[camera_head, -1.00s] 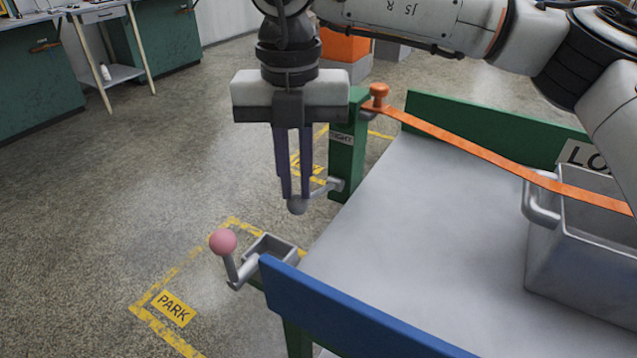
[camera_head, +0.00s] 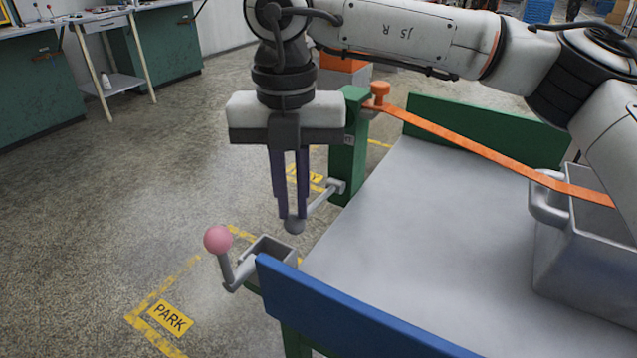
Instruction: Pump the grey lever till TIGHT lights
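My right gripper (camera_head: 291,214) points down beside the cart, with its fingers close together around the round grey knob (camera_head: 295,226) of the grey lever (camera_head: 318,203). The lever slopes down and toward the camera from its pivot on the green post (camera_head: 348,172). The sign on that post is mostly hidden behind my gripper, and I cannot read it or see it lit. An orange strap (camera_head: 465,140) runs from an orange peg (camera_head: 380,92) on the post over the cart bed toward a grey metal box (camera_head: 585,250). My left gripper is not in view.
A pink-knobbed crank (camera_head: 218,240) stands near a small open tray (camera_head: 270,249) at the cart's near left corner. A blue rail (camera_head: 350,315) and a green rail (camera_head: 485,130) edge the cart bed (camera_head: 420,240). Floor at left is clear beyond the PARK marking (camera_head: 169,317).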

